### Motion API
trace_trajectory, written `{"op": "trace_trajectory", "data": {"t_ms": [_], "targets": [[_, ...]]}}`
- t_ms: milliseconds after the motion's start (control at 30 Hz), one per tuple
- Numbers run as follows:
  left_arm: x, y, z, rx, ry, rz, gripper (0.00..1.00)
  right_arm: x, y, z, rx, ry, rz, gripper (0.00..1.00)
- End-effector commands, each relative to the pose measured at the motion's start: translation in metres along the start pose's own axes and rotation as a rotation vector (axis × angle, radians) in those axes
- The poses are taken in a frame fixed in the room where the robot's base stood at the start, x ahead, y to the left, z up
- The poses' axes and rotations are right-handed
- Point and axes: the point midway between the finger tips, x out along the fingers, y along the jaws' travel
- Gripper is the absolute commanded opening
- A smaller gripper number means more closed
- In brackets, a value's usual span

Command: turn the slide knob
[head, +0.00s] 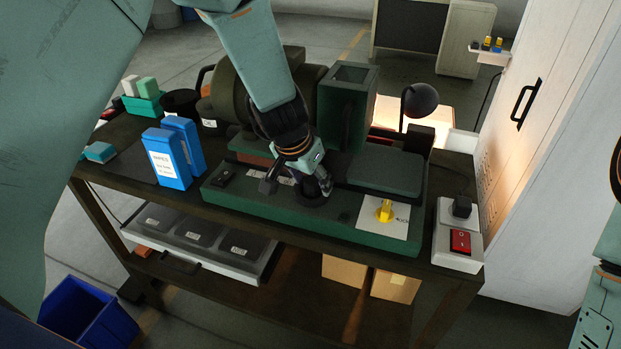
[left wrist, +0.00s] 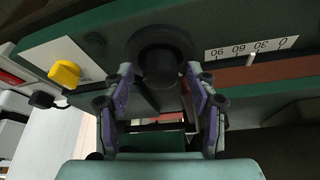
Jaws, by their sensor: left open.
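My left gripper (head: 318,187) reaches down to the green machine base on the bench. A black round knob on a wide dark disc (head: 312,198) sits there on the base front, partly hidden by the gripper. In the left wrist view the black knob (left wrist: 160,68) lies between the two spread fingers of my gripper (left wrist: 160,78). I cannot tell whether either finger touches it. A white scale strip (left wrist: 252,48) with 0, 30, 60, 90 appears upside down beside the knob.
A yellow knob (head: 384,211) on a white plate sits right of the gripper. A red switch (head: 460,241) is at the bench's right end. Blue wipes boxes (head: 168,158) stand at left. A black lamp (head: 420,99) and a green upright housing (head: 345,110) stand behind.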

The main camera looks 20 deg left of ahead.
Motion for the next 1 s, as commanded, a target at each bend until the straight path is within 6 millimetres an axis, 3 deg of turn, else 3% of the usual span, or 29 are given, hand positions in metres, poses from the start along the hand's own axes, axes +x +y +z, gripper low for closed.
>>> {"op": "trace_trajectory", "data": {"t_ms": [633, 1000], "targets": [[-0.001, 0.000, 0.000, 0.001, 0.000, 0.001, 0.04, 0.000, 0.000, 0.000, 0.000, 0.000, 0.000, 0.00], [0.002, -0.001, 0.001, 0.058, 0.003, 0.024, 0.03, 0.018, 0.000, 0.000, 0.000, 0.000, 0.000, 0.00]]}}
